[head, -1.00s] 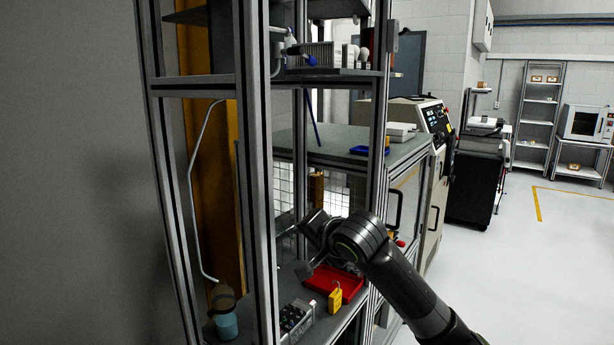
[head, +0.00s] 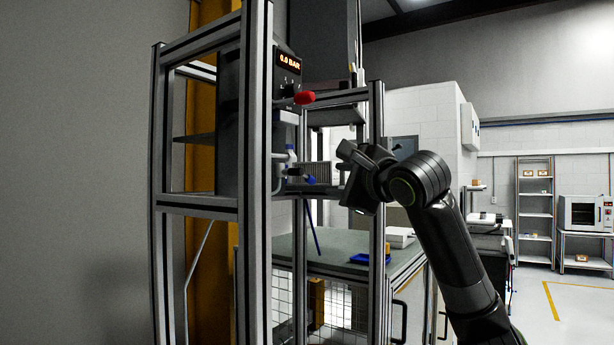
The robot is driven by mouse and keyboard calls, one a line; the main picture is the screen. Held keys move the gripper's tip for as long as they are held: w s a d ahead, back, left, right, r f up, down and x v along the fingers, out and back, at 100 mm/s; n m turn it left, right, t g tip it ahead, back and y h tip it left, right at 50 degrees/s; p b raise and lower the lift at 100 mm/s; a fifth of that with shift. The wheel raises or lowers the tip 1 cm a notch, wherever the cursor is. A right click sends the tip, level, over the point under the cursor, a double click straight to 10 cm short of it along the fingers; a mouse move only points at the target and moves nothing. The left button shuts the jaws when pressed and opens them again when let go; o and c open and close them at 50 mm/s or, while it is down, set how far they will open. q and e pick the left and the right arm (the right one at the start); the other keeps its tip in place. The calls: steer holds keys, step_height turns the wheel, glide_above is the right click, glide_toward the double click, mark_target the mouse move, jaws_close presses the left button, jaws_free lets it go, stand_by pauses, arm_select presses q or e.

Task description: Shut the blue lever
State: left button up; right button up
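A small blue lever (head: 310,180) sits on the grey pipe fitting inside the metal frame, left of centre in the head view. My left gripper is out of view.
Frame posts (head: 376,190) and a shelf stand around the pipework. A green-grey bench top (head: 335,250) holds a blue tray (head: 368,258). Open floor lies at right.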

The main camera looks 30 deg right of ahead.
mark_target(312, 180)
steer(key=w+p, duration=0.2)
steer(key=w, duration=0.2)
steer(key=w+d+p, duration=0.1)
steer(key=w+p, duration=0.1)
steer(key=w, duration=0.3)
steer(key=w+p, duration=0.3)
steer(key=w, duration=0.2)
steer(key=shift+d+r, duration=0.1)
steer(key=shift+d, duration=0.15)
steer(key=shift+w, duration=0.3)
